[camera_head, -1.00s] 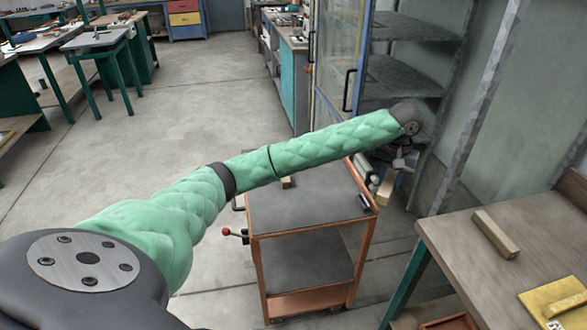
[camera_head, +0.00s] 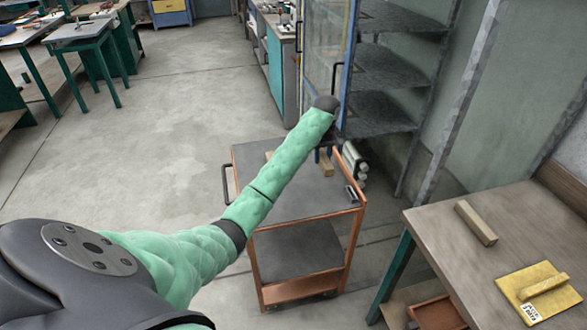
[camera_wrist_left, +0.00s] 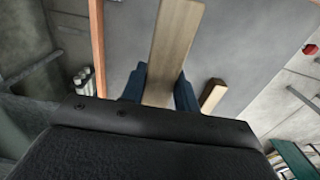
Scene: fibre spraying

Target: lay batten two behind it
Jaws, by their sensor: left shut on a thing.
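My left gripper (camera_head: 322,153) is over the far right part of the cart top, partly hidden by the forearm. Its dark blue fingers (camera_wrist_left: 160,92) are shut on a pale wooden batten (camera_wrist_left: 174,42), whose end also shows below the gripper in the head view (camera_head: 326,168). A second wooden batten (camera_wrist_left: 213,96) lies on the grey cart top; a bit of it shows behind my forearm in the head view (camera_head: 268,155). A third batten (camera_head: 476,223) lies on the workbench at the right. My right gripper is not in view.
The orange-framed cart (camera_head: 300,213) has a mostly bare grey top. A small dark object (camera_head: 351,194) sits at its right edge, with pale cylinders (camera_head: 354,160) beside it.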

